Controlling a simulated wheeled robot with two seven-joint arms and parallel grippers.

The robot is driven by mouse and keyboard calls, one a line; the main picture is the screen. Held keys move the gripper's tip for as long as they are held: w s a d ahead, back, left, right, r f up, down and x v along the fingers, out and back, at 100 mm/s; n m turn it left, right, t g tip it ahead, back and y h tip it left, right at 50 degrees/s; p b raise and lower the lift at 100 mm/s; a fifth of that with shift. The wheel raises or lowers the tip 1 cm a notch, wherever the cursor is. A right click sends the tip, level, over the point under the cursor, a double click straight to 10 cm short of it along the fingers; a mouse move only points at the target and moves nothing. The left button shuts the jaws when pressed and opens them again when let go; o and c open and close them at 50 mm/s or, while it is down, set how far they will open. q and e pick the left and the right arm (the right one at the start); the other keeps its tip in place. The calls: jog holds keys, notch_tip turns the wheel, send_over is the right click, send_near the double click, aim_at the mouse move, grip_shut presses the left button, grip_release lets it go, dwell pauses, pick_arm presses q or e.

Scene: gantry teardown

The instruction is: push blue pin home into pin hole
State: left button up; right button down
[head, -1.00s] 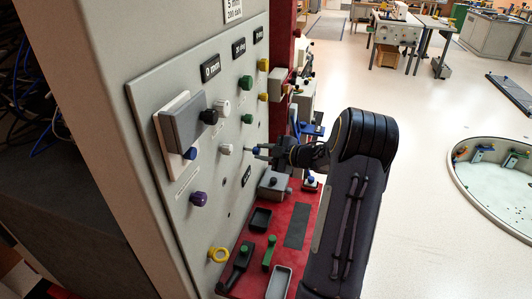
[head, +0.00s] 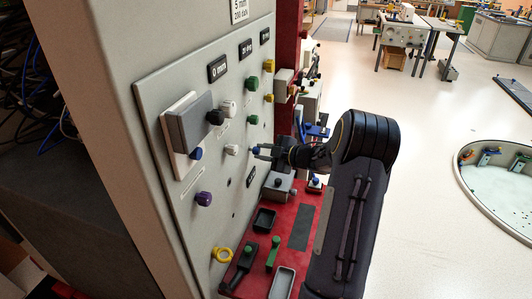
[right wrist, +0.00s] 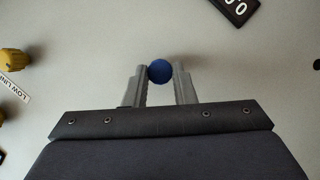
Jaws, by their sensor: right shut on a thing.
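The blue pin (head: 256,150) is at the grey upright panel (head: 216,258), right of a white knob. Its round blue head also shows in the right wrist view (right wrist: 160,71), between the two finger ends. My right gripper (head: 259,151) is shut on the pin, reaching the panel from the right; its fingers also show in the right wrist view (right wrist: 160,76). The pin hole is hidden behind the pin and fingers, so I cannot tell how deep the pin sits. My left gripper is not in view.
Nearby on the panel are a white knob (head: 231,150), a green knob (head: 252,119), a purple knob (head: 203,199) and a yellow ring (head: 222,254). Below is a red bench top (head: 303,207) with a grey box (head: 278,187) and small trays. Open floor lies to the right.

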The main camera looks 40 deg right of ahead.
jog(key=shift+w+a, duration=0.15)
jog(key=shift+w, duration=0.1)
jog(key=shift+w+a, duration=0.2)
jog(key=shift+w, duration=0.2)
jog(key=c, duration=1.1)
grip_release()
jog(key=shift+w, duration=0.1)
jog(key=shift+d+f+v, duration=0.15)
jog(key=shift+d+v, duration=0.05)
jog(key=shift+v, duration=1.75)
jog(key=shift+d+f+v, duration=0.2)
jog(key=shift+v, duration=1.75)
jog(key=shift+d+f+v, duration=0.15)
jog(key=shift+d+v, duration=0.05)
jog(key=shift+v, duration=1.75)
